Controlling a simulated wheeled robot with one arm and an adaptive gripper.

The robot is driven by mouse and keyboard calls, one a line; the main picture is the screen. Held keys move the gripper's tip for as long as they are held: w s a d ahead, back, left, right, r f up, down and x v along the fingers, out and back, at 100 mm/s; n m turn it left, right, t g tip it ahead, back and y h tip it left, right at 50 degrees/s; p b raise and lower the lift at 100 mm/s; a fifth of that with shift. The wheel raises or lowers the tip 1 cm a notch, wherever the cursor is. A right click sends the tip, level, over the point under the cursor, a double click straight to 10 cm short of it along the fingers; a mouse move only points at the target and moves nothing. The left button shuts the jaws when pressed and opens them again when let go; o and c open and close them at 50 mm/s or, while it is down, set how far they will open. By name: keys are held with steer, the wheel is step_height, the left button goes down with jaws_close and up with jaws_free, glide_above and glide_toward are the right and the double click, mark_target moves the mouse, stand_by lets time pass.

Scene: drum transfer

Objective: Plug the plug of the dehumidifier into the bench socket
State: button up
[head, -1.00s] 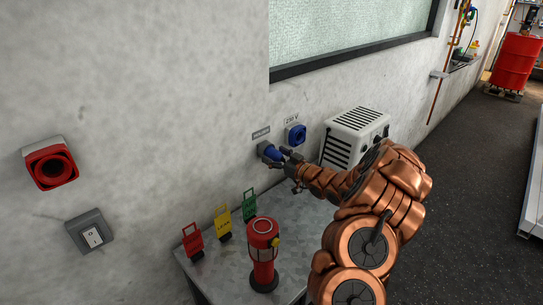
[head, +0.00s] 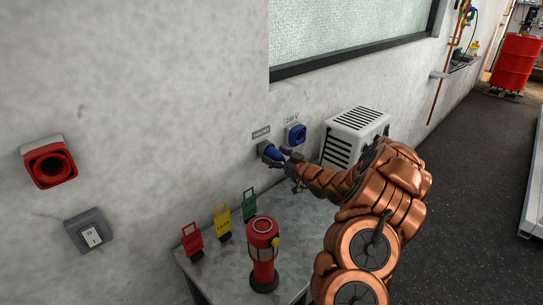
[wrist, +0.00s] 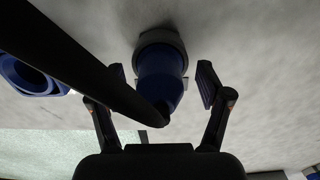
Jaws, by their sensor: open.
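The blue plug (head: 272,153) sits in a grey round fitting on the wall, under a small grey label too small to read. In the wrist view the plug (wrist: 160,80) points into the grey ring of that fitting (wrist: 160,37), and a thick black cable (wrist: 80,65) runs from its near end to the upper left. My gripper (wrist: 163,80) is open, with one finger on each side of the plug and gaps visible. The blue socket (head: 296,134) marked 230 V is to the right; it also shows in the wrist view (wrist: 28,76). The white dehumidifier (head: 357,125) stands right of it.
A window (head: 345,35) is above.

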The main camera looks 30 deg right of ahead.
mark_target(282, 159)
jaws_close()
stand_by(0.6)
steer(key=shift+b+v, duration=0.5)
steer(key=shift+v, duration=2.45)
